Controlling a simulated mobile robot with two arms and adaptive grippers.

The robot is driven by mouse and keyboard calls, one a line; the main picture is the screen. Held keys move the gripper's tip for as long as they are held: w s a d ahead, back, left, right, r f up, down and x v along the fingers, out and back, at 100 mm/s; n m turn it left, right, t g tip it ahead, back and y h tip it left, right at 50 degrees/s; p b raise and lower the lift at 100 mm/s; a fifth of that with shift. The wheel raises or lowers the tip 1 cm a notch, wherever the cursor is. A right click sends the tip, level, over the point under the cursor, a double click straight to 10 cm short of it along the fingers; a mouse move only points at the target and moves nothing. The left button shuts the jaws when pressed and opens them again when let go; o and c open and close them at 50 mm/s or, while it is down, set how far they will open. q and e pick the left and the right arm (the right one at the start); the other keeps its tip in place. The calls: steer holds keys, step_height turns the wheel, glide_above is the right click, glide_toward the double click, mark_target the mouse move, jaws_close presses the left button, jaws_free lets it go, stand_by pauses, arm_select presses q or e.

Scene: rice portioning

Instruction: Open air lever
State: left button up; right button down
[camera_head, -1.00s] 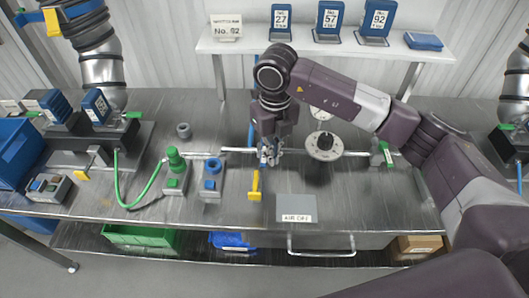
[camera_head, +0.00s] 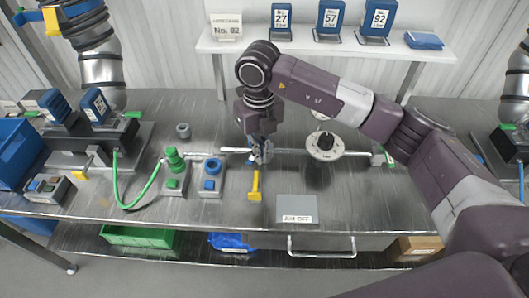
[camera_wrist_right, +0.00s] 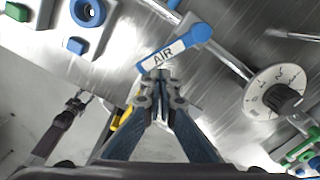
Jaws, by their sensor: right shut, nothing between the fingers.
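The air lever (camera_wrist_right: 168,54) is a blue bar with a white AIR label. In the right wrist view it sticks out from a round blue hub (camera_wrist_right: 201,33) on the pipe, crosswise to the pipe. My right gripper (camera_wrist_right: 158,76) is shut and empty. Its fingertips are at the lever's near edge by the label; I cannot tell whether they touch. In the head view the right gripper (camera_head: 261,155) is over the pipe and hides most of the lever. A grey panel with an AIR OFF label (camera_head: 297,218) is at the front of the bench. My left gripper is not seen.
A round dial (camera_head: 325,146) with a black knob is on the pipe to the right. A yellow handle (camera_head: 255,186) stands just in front of the gripper. Green (camera_head: 174,170) and blue (camera_head: 211,174) fittings stand to the left. The bench front right is clear.

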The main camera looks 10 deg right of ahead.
steer(key=shift+s+f, duration=0.2)
steer(key=shift+f, duration=0.1)
steer(key=shift+w+a+b, duration=0.2)
steer(key=shift+w+a, duration=0.05)
steer(key=shift+a, duration=0.3)
steer(key=shift+w+a+b, duration=0.2)
steer(key=shift+a, duration=0.3)
steer(key=shift+w+a+b, duration=0.5)
steer(key=shift+w+a, duration=0.2)
steer(key=shift+w, duration=0.2)
steer(key=shift+w+a+r+b, duration=0.1)
steer(key=shift+w+a+b, duration=0.15)
steer(key=shift+w, duration=0.4)
steer(key=shift+w+a+r+b, duration=0.1)
steer(key=shift+w+a+b, duration=0.1)
steer(key=shift+w, duration=0.4)
